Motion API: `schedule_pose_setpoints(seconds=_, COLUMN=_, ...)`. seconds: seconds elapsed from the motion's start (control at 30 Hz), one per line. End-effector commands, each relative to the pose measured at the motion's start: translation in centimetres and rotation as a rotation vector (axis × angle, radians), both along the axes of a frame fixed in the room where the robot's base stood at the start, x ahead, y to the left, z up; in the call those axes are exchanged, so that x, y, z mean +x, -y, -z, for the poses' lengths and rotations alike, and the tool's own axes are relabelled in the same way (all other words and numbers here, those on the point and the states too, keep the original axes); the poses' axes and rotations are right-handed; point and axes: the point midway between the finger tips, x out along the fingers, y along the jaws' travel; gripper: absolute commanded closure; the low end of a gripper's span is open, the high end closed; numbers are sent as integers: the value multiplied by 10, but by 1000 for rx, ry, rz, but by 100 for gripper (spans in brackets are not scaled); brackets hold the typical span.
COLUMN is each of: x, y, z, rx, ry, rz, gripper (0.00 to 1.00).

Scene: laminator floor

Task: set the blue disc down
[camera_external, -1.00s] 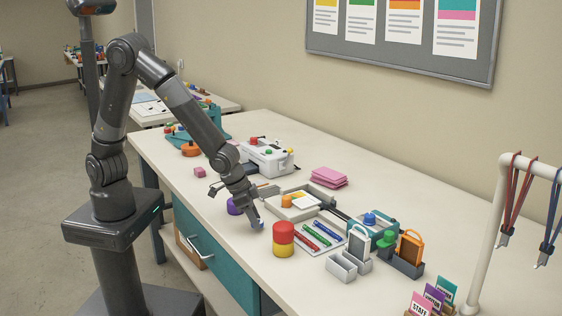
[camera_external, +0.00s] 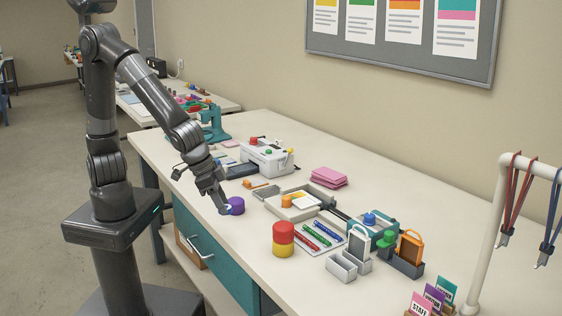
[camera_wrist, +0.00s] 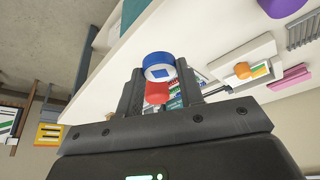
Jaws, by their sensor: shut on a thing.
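In the external view only a small blue edge of the disc (camera_external: 225,210) shows at the fingertips. It is low over the front part of the table, just left of a purple disc (camera_external: 237,205). The exact gap to the table, and whether the two discs touch, I cannot tell.
A red disc on a yellow one (camera_external: 283,239) stands to the right, near a mat with pens (camera_external: 322,235). A grey tray (camera_external: 300,204) lies behind the purple disc. Bare tabletop (camera_external: 250,228) lies between the purple disc and the stack. The table's front edge is close.

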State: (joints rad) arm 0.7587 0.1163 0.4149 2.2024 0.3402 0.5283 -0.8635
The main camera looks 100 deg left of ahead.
Motion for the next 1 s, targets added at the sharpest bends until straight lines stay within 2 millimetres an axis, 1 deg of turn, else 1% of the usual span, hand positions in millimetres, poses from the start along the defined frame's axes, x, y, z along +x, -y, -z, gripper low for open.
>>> schedule_pose_setpoints(seconds=0.13, x=6, y=-2, z=-2, rx=1, ry=0, rz=-5, gripper=87)
schedule_pose_setpoints(seconds=0.27, x=27, y=-7, z=-6, rx=2, ry=1, rz=-15, gripper=87)
schedule_pose_setpoints(seconds=0.37, x=52, y=-15, z=-10, rx=2, ry=1, rz=-25, gripper=87)
schedule_pose_setpoints(seconds=0.57, x=110, y=-38, z=-18, rx=1, ry=0, rz=-46, gripper=87)
schedule_pose_setpoints(seconds=0.67, x=139, y=-52, z=-20, rx=1, ry=0, rz=-56, gripper=87)
schedule_pose_setpoints(seconds=0.87, x=200, y=-94, z=-19, rx=0, ry=0, rz=-79, gripper=87)
schedule_pose_setpoints(seconds=0.9, x=212, y=-105, z=-19, rx=0, ry=0, rz=-83, gripper=87)
schedule_pose_setpoints(seconds=0.97, x=229, y=-123, z=-17, rx=1, ry=0, rz=-92, gripper=87)
schedule_pose_setpoints(seconds=1.0, x=241, y=-136, z=-16, rx=1, ry=0, rz=-98, gripper=87)
